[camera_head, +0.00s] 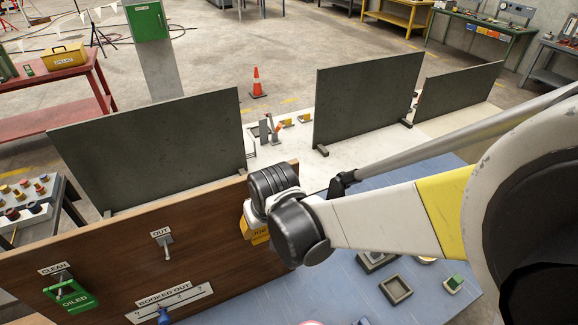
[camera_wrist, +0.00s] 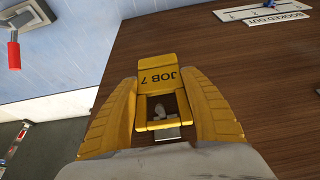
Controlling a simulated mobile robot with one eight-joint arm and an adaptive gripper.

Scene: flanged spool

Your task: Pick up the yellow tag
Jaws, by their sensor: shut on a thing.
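The yellow tag (camera_wrist: 158,78), lettered "JOB 7", is between the two yellow fingers of my gripper (camera_wrist: 158,90) in the wrist view. The fingers are shut on its sides. A grey peg (camera_wrist: 160,108) and a pale plate show through the tag's open frame; I cannot tell whether the tag still touches the peg. In the head view part of the tag (camera_head: 259,236) shows below my dark wrist, at the right end of the brown wooden board (camera_head: 200,240). My wrist hides most of the fingers there.
A green "OILED" tag (camera_head: 72,298) hangs under the "CLEAN" label. The "OUT" hook (camera_head: 165,242) looks empty. Small trays (camera_head: 396,289) lie on the blue table. Dark panels (camera_head: 150,150) stand behind.

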